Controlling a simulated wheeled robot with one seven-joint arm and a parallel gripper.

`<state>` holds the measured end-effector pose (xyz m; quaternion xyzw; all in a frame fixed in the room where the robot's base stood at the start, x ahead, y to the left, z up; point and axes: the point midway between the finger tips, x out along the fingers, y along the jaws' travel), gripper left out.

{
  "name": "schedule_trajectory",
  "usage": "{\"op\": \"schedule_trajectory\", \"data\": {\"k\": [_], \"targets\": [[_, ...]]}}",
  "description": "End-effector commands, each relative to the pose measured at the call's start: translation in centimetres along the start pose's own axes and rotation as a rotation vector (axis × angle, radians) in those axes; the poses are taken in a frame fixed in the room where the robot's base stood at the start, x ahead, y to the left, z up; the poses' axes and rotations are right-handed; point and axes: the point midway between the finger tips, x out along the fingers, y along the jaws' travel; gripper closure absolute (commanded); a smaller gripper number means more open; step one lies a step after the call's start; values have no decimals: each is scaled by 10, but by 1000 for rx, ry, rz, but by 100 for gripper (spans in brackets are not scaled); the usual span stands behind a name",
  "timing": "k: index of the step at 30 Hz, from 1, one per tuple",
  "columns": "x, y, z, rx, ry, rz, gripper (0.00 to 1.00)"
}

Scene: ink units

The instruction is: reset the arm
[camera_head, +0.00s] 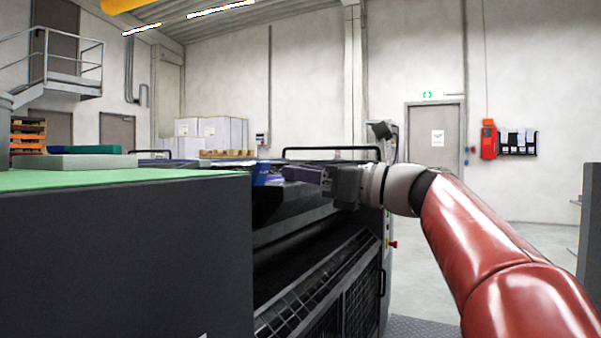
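My red arm reaches in from the lower right and stretches left over the dark machine (310,290). My gripper (288,173) is at its end, level and pointing left, above the machine's open front. A small blue object (262,174) shows just left of the fingertips. I cannot tell whether the fingers touch it or whether it lies on the machine behind them. The fingers are seen side-on, so the gap between them is hidden.
A large dark block with a green top (120,180) stands close on the left, with a grey-green slab (75,162) on it. A black rail (330,149) runs along the machine's top. Open floor (530,238) lies to the right, before a grey door (436,138).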

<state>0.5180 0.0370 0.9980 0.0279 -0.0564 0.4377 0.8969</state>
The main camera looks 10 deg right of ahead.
Motion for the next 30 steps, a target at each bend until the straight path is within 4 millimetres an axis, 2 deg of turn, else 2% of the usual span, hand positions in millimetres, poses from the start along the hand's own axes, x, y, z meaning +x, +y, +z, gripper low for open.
{"op": "schedule_trajectory", "data": {"k": [8, 11, 14, 17, 20, 24, 27, 30], "targets": [[1, 4, -3, -28, 22, -3, 60], [3, 18, -22, -145, 121, -12, 60], [-2, 44, -62, -377, 311, 7, 60], [-24, 77, -114, -691, 543, 100, 60], [-59, 107, -166, -1025, 759, 277, 60], [-121, 141, -227, -1480, 984, 646, 60], [-162, 156, -259, -1744, 1066, 938, 60], [-192, 164, -280, -1925, 1093, 1185, 60]]}}
